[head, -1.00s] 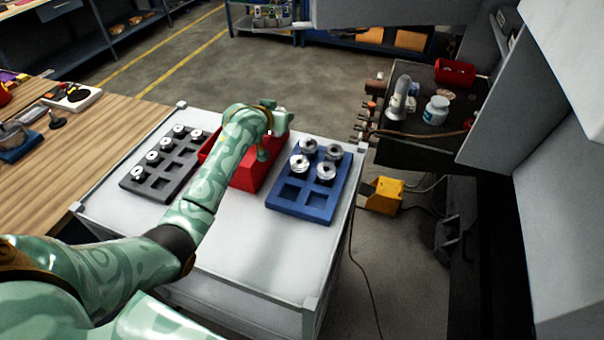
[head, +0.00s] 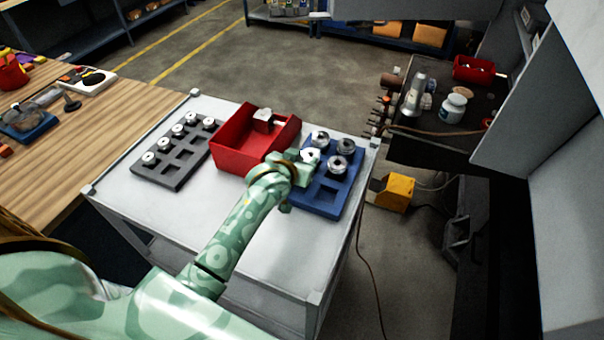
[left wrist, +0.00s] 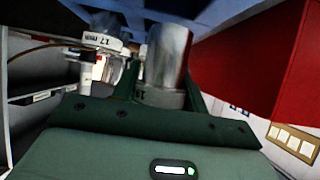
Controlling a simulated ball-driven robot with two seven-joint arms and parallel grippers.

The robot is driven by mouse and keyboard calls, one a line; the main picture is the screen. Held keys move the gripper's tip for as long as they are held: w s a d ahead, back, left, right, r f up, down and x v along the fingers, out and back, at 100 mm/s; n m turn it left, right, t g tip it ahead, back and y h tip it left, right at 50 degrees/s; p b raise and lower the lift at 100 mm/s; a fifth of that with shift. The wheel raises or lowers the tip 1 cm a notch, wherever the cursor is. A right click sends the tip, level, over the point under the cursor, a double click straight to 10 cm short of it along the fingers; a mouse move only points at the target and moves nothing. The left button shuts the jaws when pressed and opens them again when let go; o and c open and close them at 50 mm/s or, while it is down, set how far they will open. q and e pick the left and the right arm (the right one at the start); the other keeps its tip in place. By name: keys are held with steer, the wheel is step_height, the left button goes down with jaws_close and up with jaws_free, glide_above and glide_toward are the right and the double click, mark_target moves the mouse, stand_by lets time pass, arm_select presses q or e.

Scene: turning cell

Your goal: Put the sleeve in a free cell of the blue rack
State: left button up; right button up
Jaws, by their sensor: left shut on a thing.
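The blue rack (head: 345,190) lies on the white table's right side. Silvery parts stand in its two far rows, such as one at the right of the second row (head: 338,165). A front-row cell shows empty; the cell left of it is behind my arm. My left gripper (head: 300,178) is over the rack's left edge. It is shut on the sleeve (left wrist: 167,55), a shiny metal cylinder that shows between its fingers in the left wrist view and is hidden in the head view. A part marked "17 mm" (left wrist: 103,42) stands beside it there. My right gripper is out of view.
A red bin (head: 228,160) stands just left of the blue rack, with a pale thing inside. A dark grey rack (head: 175,180) with several small parts lies farther left. The table's front is clear apart from my arm.

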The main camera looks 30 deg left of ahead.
arm_select(q)
steer(key=shift+s+d+f, duration=0.15)
steer(key=shift+s+f, duration=0.05)
steer(key=shift+f, duration=0.05)
steer(key=f, duration=0.2)
steer(key=b, duration=0.1)
steer(key=shift+s+d+f, duration=0.15)
steer(key=shift+s+f, duration=0.1)
steer(key=shift+f, duration=0.6)
steer(key=o, duration=1.3)
steer(key=shift+f, duration=0.1)
steer(key=shift+s+r, duration=0.15)
steer(key=shift+r, duration=0.1)
steer(key=p+v, duration=0.3)
steer(key=v, duration=0.8)
steer(key=shift+s+r, duration=0.1)
steer(key=shift+s, duration=0.25)
